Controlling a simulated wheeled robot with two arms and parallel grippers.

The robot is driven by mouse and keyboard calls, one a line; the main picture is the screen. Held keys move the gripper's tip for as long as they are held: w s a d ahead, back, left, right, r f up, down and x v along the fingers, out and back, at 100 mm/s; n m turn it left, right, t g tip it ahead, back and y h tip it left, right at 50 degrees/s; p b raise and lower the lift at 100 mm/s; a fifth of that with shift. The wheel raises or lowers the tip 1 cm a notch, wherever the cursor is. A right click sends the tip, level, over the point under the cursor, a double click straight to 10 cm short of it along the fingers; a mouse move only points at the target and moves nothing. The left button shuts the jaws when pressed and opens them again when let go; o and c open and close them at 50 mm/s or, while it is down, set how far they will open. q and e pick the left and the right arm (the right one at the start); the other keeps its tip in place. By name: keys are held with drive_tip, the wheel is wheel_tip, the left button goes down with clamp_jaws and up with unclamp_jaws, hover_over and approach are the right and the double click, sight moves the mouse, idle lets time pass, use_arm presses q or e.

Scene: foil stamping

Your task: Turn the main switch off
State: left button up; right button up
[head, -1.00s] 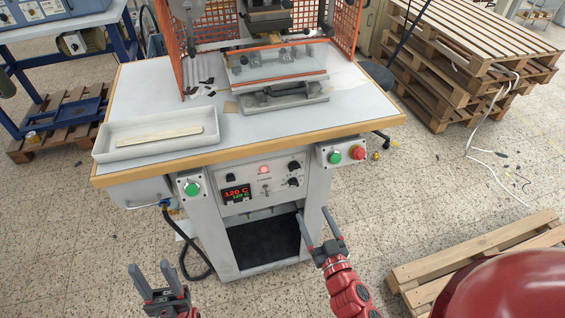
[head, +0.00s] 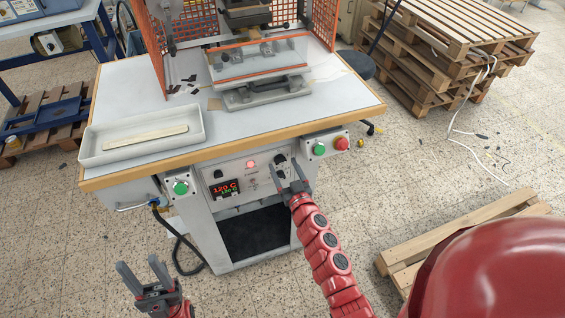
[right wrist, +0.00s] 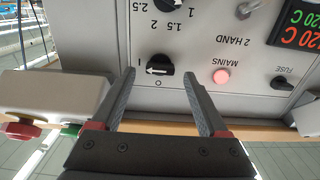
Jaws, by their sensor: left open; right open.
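The main switch is a black rotary knob (right wrist: 160,64) on the machine's grey front panel, with I and O marks beside it. Its white mark appears to face the I. The red MAINS lamp (right wrist: 221,76) beside it is lit. In the head view the switch (head: 280,159) is at the panel's upper right, just beyond my right gripper (head: 288,168). In the right wrist view this gripper (right wrist: 159,78) is open and empty, with the knob between its fingertips in the picture; contact cannot be told. My left gripper (head: 139,265) is open and empty, low at the left.
The panel has a lit temperature display (head: 225,188) and a fuse holder (right wrist: 282,83). A green button box (head: 181,188) is left of it, a green and red button box (head: 328,147) right. The wooden table edge (head: 230,148) overhangs above. A pallet (head: 470,240) lies right.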

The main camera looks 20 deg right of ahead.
drive_tip(key=shift+w, duration=0.9)
clamp_jaws()
